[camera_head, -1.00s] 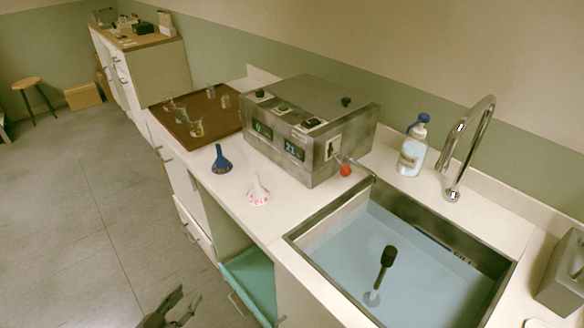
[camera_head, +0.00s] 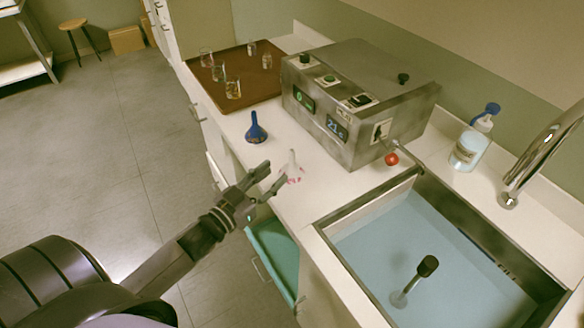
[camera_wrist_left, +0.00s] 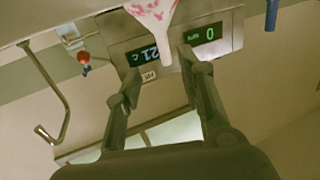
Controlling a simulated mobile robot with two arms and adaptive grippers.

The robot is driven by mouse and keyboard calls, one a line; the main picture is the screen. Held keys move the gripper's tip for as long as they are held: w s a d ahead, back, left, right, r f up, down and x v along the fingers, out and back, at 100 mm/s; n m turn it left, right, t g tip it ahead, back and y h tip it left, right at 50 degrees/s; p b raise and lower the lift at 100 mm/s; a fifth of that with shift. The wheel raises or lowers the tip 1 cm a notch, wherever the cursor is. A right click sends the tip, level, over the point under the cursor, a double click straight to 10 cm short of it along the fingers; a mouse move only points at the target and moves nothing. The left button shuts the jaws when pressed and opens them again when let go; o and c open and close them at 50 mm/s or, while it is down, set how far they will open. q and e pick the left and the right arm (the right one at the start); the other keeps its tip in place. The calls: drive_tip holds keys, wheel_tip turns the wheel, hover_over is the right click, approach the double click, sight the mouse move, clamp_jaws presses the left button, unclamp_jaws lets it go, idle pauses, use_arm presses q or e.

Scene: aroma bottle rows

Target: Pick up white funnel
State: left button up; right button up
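The white funnel (camera_head: 291,168) with pink marks stands on the white counter in front of the grey machine, its narrow spout upward. My left gripper (camera_head: 273,180) is open and empty, just left of the funnel, its fingers pointing toward it. A finger covers a little of the funnel's lower left side. In the left wrist view the funnel (camera_wrist_left: 161,35) shows upside down at the top, its spout between and ahead of the two open fingers (camera_wrist_left: 155,75). My right gripper is not in view.
A blue funnel (camera_head: 256,130) stands to the left of the white one. Behind are the grey machine (camera_head: 340,100) and a brown tray (camera_head: 262,86) with several glass beakers. A water-filled sink (camera_head: 410,245) lies right, with a soap bottle (camera_head: 470,145) behind it.

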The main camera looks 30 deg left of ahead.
sight(290, 160)
use_arm(q)
drive_tip(key=x, duration=0.3)
drive_tip(key=shift+w, duration=0.3)
drive_tip(key=x, duration=0.1)
drive_tip(key=p+x, duration=0.1)
drive_tip(key=x, duration=0.1)
drive_tip(key=p+x, duration=0.1)
drive_tip(key=x, duration=0.1)
drive_tip(key=shift+w+a+f, duration=0.1)
drive_tip(key=shift+a+f, duration=0.05)
drive_tip(key=shift+a, duration=0.1)
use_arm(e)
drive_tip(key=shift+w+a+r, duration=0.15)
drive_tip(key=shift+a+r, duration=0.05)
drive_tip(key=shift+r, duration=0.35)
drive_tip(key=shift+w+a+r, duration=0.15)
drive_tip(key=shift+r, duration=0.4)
use_arm(q)
drive_tip(key=shift+c, duration=0.2)
clamp_jaws()
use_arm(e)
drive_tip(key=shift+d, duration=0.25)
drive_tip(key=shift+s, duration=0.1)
